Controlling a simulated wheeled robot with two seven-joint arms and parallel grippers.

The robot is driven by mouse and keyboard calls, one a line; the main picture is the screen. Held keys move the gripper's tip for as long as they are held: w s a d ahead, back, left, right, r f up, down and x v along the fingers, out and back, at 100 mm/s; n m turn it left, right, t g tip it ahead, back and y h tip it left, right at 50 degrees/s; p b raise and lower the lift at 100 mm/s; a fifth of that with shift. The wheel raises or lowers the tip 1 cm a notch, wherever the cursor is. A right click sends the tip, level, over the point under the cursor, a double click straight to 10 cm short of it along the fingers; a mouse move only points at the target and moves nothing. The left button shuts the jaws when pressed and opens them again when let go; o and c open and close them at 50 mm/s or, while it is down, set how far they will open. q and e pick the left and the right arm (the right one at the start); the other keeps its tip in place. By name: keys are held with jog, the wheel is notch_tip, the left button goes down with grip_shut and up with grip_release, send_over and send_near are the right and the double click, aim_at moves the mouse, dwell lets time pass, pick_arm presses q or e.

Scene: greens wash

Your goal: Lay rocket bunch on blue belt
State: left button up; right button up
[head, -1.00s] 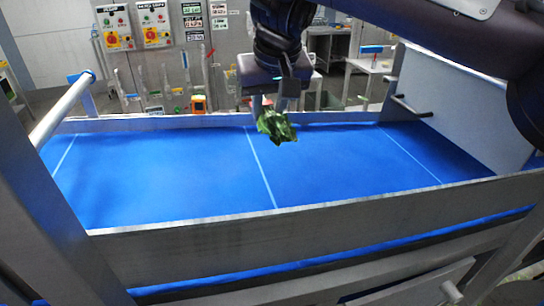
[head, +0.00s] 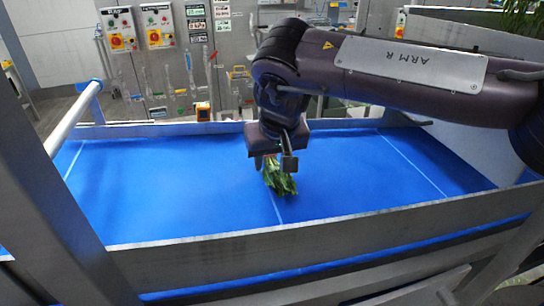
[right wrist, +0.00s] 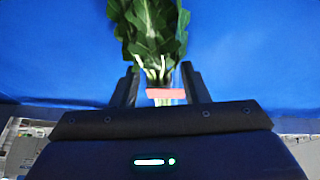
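The rocket bunch (head: 281,180) is a leafy green bundle with pale stems and a red band. My right gripper (head: 274,162) is above the blue belt (head: 170,190), near its middle, with its fingers on both sides of the bunch's banded stems. In the right wrist view the bunch (right wrist: 150,28) points leaves-away from my right gripper (right wrist: 160,85), with the stems between the fingers. The leaves hang down close over the belt; I cannot tell whether they touch it. My left gripper is not in view.
A metal rail (head: 300,238) runs along the belt's near side, and a lower wall borders the far side. Several pale lines cross the belt, which is otherwise clear to the left. More greens (head: 521,17) show at the top right.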

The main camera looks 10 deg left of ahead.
jog(key=shift+o, duration=1)
jog(key=shift+r, duration=0.15)
jog(key=b+v, duration=0.3)
jog(key=v, duration=0.7)
jog(key=shift+s+r, duration=0.1)
jog(key=shift+r, duration=0.2)
jog(key=shift+s+d+r, duration=0.1)
jog(key=shift+s+r, duration=0.15)
jog(key=shift+r, duration=0.3)
